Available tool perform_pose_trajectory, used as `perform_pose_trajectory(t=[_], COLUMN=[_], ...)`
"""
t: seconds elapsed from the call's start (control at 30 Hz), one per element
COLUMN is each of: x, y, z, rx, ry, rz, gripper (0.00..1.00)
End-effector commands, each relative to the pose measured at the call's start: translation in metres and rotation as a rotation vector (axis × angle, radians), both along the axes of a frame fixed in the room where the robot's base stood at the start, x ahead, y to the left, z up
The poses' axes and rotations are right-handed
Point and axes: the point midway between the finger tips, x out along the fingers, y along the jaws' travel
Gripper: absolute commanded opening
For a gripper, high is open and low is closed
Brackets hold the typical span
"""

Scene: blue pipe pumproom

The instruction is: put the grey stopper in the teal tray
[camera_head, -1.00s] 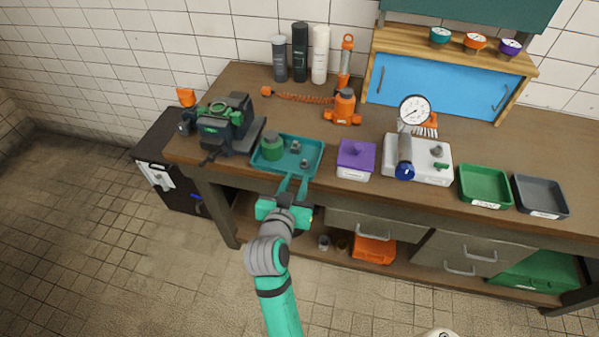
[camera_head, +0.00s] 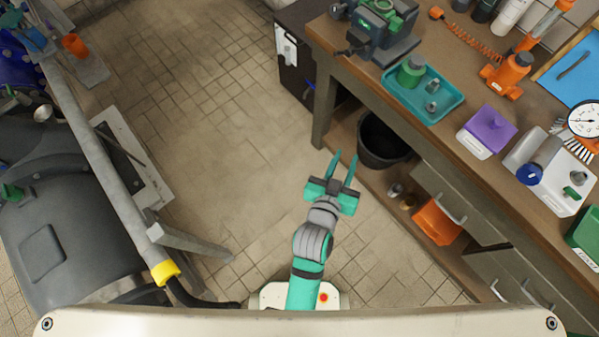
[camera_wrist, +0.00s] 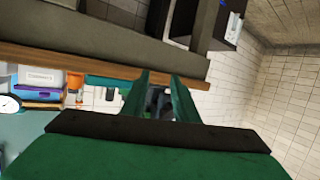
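The teal tray (camera_head: 397,99) sits on the bench near its left end. A green round piece (camera_head: 411,71) and two small grey pieces stand inside it, one toward the back (camera_head: 433,86) and one toward the front (camera_head: 431,107). Either grey piece may be the grey stopper; I cannot tell which. My gripper (camera_head: 345,158) is in front of the bench, over the floor, apart from the tray. Its two fingers are spread, with nothing visible between them in the head view. The wrist view shows the fingers (camera_wrist: 160,85) apart, with dark background between them.
A purple-lidded box (camera_head: 487,132) stands right of the tray, then a white unit with a blue-capped cylinder (camera_head: 548,165). A dark green machine (camera_head: 377,30) is at the tray's left. A black bucket (camera_head: 383,140) is under the bench. Open floor lies left, before large grey machinery (camera_head: 60,230).

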Motion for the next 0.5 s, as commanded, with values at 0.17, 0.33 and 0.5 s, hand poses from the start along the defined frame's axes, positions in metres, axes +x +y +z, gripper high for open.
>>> perform_pose_trajectory(t=[0.17, 0.33, 0.5], x=[-0.051, -0.100, -0.152], y=[0.049, 0.084, 0.108], z=[-0.018, -0.019, -0.011], rx=[0.012, 0.025, 0.041], ry=[-0.002, -0.021, -0.043], rz=[0.135, 0.237, 0.314], gripper=[0.27, 0.27, 0.27])
